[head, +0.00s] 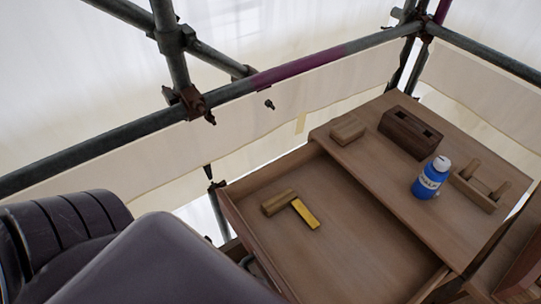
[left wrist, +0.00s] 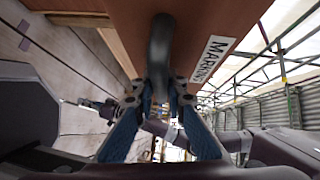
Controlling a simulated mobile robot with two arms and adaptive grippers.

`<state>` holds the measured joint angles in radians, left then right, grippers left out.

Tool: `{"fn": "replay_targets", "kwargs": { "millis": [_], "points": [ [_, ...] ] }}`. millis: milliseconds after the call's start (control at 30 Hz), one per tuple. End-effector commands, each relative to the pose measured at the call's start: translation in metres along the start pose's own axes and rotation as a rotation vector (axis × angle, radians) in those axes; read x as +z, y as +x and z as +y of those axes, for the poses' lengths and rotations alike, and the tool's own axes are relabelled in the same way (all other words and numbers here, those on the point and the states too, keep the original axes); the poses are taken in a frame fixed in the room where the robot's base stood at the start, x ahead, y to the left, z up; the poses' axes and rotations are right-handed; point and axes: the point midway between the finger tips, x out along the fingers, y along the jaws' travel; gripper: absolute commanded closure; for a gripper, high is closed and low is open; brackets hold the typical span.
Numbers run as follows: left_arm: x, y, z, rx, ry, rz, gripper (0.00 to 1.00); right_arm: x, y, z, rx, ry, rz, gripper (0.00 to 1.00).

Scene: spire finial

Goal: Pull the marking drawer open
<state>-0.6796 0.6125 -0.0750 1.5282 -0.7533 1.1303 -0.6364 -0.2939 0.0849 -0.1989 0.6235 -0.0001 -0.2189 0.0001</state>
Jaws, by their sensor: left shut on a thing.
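The marking drawer (head: 352,232) stands pulled out from the wooden bench in the head view, its inside open to view. In the left wrist view, its reddish-brown front (left wrist: 112,22) carries a white label (left wrist: 208,60) reading "MARKING". A dark bar handle (left wrist: 160,45) sticks out from that front. My left gripper (left wrist: 158,90) is shut on this handle, with a blue-padded finger on each side. In the head view, my left gripper is hidden behind my grey arm links. My right gripper does not show in either view.
A wooden piece (head: 278,202) and a yellow piece (head: 305,213) lie in the drawer. On the bench top (head: 385,170) stand a blue bottle (head: 430,180), a dark slotted block (head: 410,132), a small wooden block (head: 348,129) and a wooden rack (head: 478,188). Scaffold tubes (head: 125,130) run behind.

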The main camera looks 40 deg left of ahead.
Motion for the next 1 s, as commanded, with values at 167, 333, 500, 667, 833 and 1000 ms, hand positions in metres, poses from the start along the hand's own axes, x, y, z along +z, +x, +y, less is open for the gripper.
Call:
{"fn": "replay_targets", "kwargs": {
  "millis": [167,333,500,667,833,1000],
  "points": [
    [-0.009,-0.010,0.003,0.001,0.000,-0.001,1.00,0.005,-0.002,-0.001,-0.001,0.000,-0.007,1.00],
    [-0.011,-0.012,0.003,0.000,0.001,-0.001,1.00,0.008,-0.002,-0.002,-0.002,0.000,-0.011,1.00],
    [-0.011,-0.012,0.004,0.000,0.001,-0.001,1.00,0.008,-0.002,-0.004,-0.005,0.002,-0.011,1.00],
    [-0.011,-0.012,0.003,0.000,0.001,-0.001,0.84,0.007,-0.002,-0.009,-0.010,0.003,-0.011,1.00],
    [-0.011,-0.012,0.003,0.000,0.001,-0.001,0.70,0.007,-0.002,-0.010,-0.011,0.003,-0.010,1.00],
    [-0.011,-0.012,0.003,0.000,0.000,0.000,0.70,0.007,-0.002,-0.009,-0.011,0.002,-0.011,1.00]
  ]
}}
